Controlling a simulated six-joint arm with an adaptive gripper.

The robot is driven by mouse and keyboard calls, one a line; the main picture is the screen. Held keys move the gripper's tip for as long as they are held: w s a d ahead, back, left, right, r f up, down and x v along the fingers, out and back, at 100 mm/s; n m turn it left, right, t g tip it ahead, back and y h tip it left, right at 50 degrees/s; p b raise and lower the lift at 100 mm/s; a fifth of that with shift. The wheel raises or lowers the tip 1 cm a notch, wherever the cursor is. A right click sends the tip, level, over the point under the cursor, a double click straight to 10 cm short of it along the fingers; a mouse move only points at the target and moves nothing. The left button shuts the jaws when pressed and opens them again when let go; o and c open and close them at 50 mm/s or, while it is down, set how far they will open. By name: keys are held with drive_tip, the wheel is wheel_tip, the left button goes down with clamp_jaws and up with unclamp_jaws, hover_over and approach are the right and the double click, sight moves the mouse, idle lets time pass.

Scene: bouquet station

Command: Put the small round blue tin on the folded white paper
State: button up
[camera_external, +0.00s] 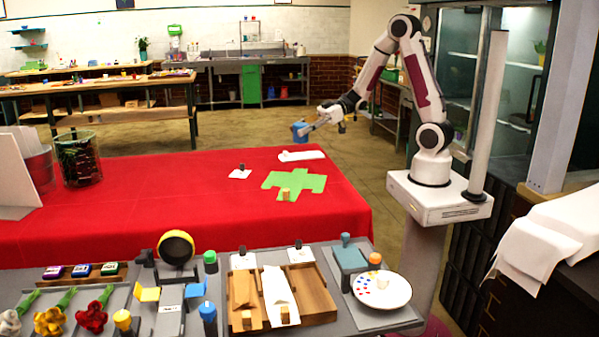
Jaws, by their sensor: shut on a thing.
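My gripper (308,128) is raised above the far right part of the red table. It is shut on the small round blue tin (299,132), which hangs in the air at its tip. A flat white paper (312,155) lies on the red cloth below the tin, apart from it. Another folded white paper (277,290) lies in the wooden tray in front. I cannot tell from this view which of the two is the one named.
A green cross-shaped sheet (295,181) and a small white card (240,174) lie on the red table (150,200). A glass vase (78,158) stands at the left. The wooden tray (318,300), a palette (382,290) and flowers crowd the front grey bench.

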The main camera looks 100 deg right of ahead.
sight(304, 140)
drive_tip(key=shift+f, duration=0.65)
drive_tip(key=shift+f, duration=2.05)
drive_tip(key=shift+f, duration=0.15)
drive_tip(key=o, duration=1.2)
drive_tip(key=shift+c, duration=0.2)
drive_tip(key=shift+v, duration=0.9)
drive_tip(key=v, duration=1)
